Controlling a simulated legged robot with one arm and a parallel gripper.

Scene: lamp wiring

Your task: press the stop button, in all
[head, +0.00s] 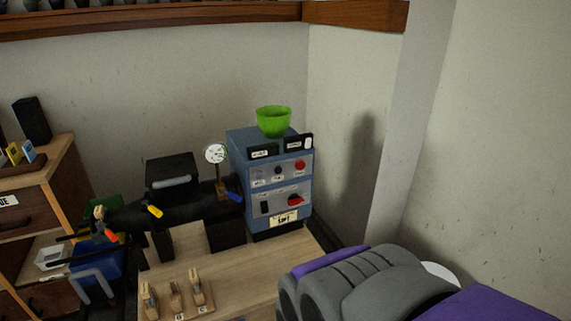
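A blue-grey control box (270,182) stands at the back right of the wooden bench. Its front has two light panels. The upper panel carries a small round red button (299,165) at its right, with dark controls to its left. The lower panel carries a larger red knob (295,199) at its right and a dark switch at its left. The small labels are too blurred to read, so I cannot tell which red control is the stop button. My gripper is not in view. Grey and purple parts, apparently mine, fill the lower right, apart from the box in the picture.
A green bowl (273,121) sits on the box. A black cylinder with coloured levers (170,208) and a dial gauge (215,153) adjoin its left. Wooden pegs (175,296) stand on the front of the bench (235,275). A blue bin (97,268) is at left. Walls close off the right.

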